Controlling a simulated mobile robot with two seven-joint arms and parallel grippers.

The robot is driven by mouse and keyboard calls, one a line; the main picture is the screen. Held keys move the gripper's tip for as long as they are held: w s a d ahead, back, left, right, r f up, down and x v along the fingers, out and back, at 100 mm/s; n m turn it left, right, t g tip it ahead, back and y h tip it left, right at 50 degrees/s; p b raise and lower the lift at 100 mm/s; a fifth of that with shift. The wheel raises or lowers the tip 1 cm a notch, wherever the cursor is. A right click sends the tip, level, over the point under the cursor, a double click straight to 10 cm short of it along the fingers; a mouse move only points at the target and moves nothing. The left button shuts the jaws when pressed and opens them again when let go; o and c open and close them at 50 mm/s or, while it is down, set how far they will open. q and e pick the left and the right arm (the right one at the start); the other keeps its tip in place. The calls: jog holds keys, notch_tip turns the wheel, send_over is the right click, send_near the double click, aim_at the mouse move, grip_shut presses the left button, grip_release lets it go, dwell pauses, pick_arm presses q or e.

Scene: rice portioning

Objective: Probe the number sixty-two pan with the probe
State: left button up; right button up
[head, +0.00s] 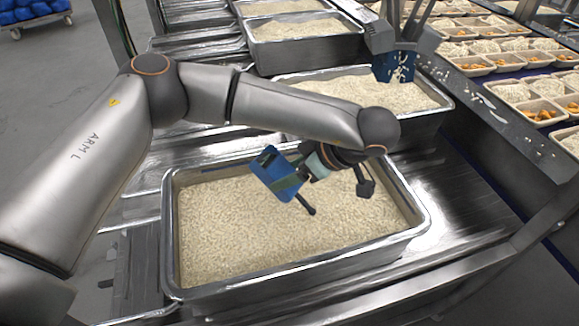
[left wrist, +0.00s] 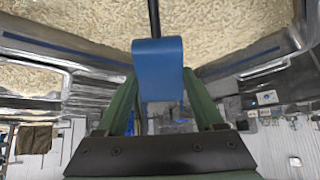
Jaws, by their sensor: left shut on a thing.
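The probe (head: 275,174) has a blue body with a dark screen and a thin dark stem. My left gripper (head: 306,170) is shut on its body and holds it over the front pan (head: 172,232), a metal pan full of rice. The stem slants down toward the rice; I cannot tell whether its tip touches it. In the left wrist view the probe's blue body (left wrist: 160,62) sits between my green left fingers (left wrist: 158,92), with the stem pointing up the picture toward rice. No pan number is readable. My right gripper is not in view.
More rice pans stand behind, including a middle pan (head: 440,103) and a back pan (head: 305,52). A blue plate (head: 395,66) speckled with rice hangs above the middle pan. Filled food trays (head: 480,66) line the right side. Bare metal surface lies right of the front pan.

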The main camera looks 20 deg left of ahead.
aim_at(296, 191)
pick_arm(q)
notch_tip(296, 191, down, 2)
jog(key=shift+f+b, duration=0.1)
jog(key=shift+b, duration=0.35)
jog(key=shift+f+b, duration=0.55)
jog(key=shift+f, duration=0.65)
jog(key=shift+f+b, duration=0.7)
jog(key=shift+f, duration=0.3)
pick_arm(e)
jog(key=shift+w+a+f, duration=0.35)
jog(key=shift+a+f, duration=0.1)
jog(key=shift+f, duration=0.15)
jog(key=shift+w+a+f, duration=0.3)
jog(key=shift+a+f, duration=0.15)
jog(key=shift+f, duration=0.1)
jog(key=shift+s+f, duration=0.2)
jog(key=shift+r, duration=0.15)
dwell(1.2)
